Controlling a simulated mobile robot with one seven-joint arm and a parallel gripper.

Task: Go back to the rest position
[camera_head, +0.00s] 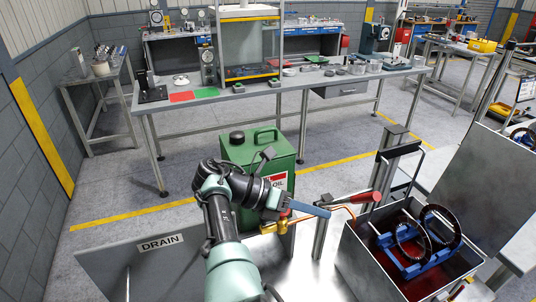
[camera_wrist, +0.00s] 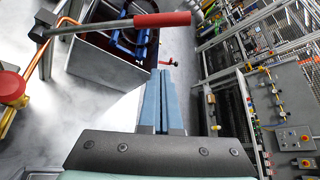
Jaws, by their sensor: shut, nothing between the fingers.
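The red-handled lever (camera_head: 364,198) is just right of the fingertips in the head view. In the wrist view the lever's red grip (camera_wrist: 162,19) crosses the top, apart from the fingers. The brass valve (camera_head: 274,227) sits below my wrist in the head view, with a copper pipe rising from it.
An open metal bin (camera_head: 366,262) at the right holds a blue rack (camera_head: 420,262) with dark rings. A green oil can (camera_head: 240,150) stands behind my arm. A DRAIN-labelled panel (camera_head: 115,262) is at the left.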

